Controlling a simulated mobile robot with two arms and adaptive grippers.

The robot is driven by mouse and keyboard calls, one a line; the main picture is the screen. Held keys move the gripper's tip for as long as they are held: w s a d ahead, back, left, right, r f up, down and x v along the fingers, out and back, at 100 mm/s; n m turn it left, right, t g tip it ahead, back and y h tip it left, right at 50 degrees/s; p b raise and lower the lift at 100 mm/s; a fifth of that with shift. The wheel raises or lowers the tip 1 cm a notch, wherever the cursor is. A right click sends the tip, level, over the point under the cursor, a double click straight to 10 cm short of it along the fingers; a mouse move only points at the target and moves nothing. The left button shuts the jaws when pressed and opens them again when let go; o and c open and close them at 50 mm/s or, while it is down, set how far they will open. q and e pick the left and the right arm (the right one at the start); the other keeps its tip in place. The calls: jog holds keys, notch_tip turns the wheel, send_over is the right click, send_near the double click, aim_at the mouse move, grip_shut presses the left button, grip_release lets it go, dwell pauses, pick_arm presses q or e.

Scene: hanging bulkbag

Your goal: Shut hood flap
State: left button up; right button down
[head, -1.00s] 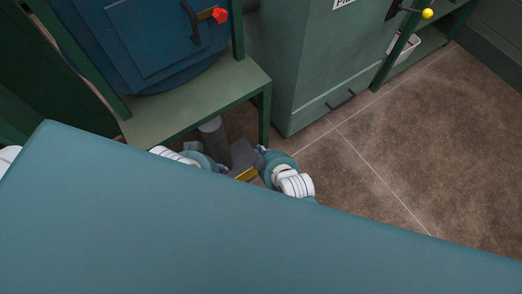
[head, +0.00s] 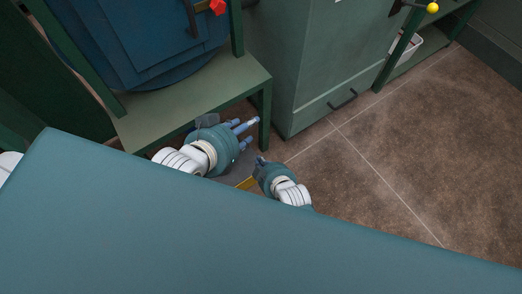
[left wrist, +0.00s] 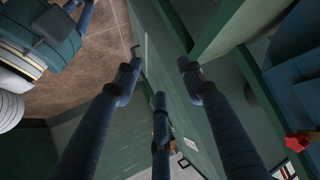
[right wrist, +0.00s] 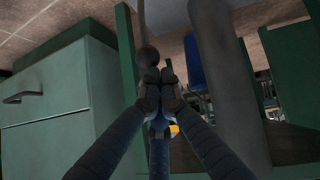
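I cannot tell for sure which panel is the hood flap. A blue round housing (head: 150,50) with a flat blue panel, a black latch and a red knob (head: 217,6) stands at upper left in the head view. The red knob also shows at the right in the left wrist view (left wrist: 298,143). My left gripper (head: 250,132) is open and empty, its fingers spread in front of the green stand. My right gripper (head: 261,160) is lower and to the right. In the right wrist view its fingertips (right wrist: 160,84) meet, just below a dark round knob (right wrist: 148,56); contact is unclear.
A green stand (head: 190,100) carries the blue housing. A green cabinet (head: 335,65) with a dark handle (head: 346,98) is beside it. A yellow knob (head: 432,8) and a white bin (head: 405,50) are farther back. The brown floor (head: 400,150) at right is clear.

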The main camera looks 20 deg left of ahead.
pick_arm(q)
jog(key=shift+f, duration=0.1)
jog(key=s+a+f+g+y+p, duration=0.1)
jog(key=s+a+f+g+p, duration=0.15)
jog(key=s, duration=0.45)
jog(key=s+a+f+g+y+p, duration=0.1)
jog(key=s+a+g+p, duration=0.2)
jog(key=s, duration=0.4)
notch_tip(320, 180, down, 16)
jog(key=g+p, duration=0.2)
jog(key=p, duration=0.1)
jog(key=shift+d, duration=0.4)
pick_arm(e)
jog(key=w+a+r+v, duration=0.1)
jog(key=r+v, duration=0.1)
jog(key=v, duration=1.1)
jog(key=shift+a, duration=0.35)
jog(key=shift+f, duration=0.1)
